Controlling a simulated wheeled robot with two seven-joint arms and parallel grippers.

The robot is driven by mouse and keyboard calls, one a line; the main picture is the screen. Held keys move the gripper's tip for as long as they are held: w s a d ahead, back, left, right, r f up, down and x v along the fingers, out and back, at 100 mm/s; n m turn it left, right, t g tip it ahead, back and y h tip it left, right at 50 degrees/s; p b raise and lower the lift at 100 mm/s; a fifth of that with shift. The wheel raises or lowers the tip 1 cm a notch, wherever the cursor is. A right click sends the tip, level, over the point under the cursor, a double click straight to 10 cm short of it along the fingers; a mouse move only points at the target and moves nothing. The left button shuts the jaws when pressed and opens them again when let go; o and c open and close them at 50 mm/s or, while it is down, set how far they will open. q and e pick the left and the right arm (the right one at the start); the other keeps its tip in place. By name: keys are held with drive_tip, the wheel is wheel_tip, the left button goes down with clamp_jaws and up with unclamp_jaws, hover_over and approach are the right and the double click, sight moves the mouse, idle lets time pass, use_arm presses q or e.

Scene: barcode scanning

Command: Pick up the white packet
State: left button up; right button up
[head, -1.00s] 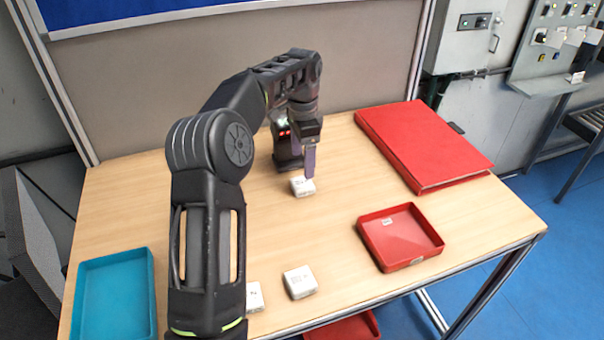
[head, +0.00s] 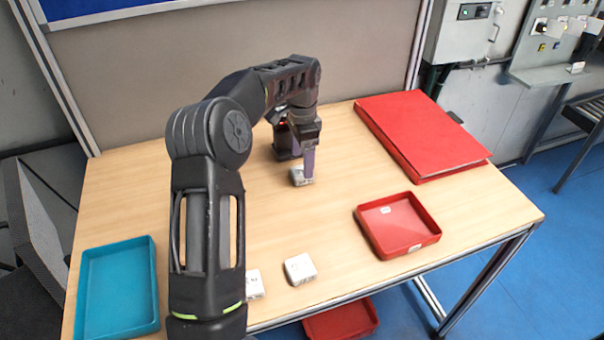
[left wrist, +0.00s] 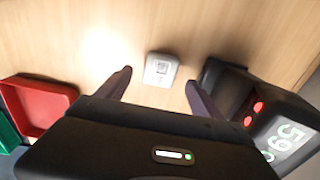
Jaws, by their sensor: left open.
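A small white packet (head: 297,177) lies on the wooden table (head: 380,290) near its middle. My left gripper (head: 308,177) is open and points down right at this packet, and a finger hides part of it. In the left wrist view the same packet (left wrist: 161,70) shows in the gap between the two spread fingertips (left wrist: 158,80), with no finger seen touching it. Two more white packets lie at the table's front, one in the open (head: 299,269) and one beside my left arm (head: 254,284). My right gripper is not in view.
A dark device with red lights (head: 286,143) stands just behind the packet; its lit display (left wrist: 285,142) shows in the wrist view. Another red tray (head: 342,322) is below the front edge.

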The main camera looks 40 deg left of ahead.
sight(302, 171)
use_arm(q)
wheel_tip(302, 171, down, 4)
drive_tip(key=shift+f+p, duration=0.1)
drive_tip(key=shift+p, duration=0.45)
clamp_jaws()
idle(0.8)
drive_tip(key=shift+r, duration=0.2)
drive_tip(key=shift+r, duration=0.2)
wheel_tip(302, 171, up, 10)
drive_tip(key=shift+f+b, duration=0.25)
drive_tip(key=shift+b, duration=0.2)
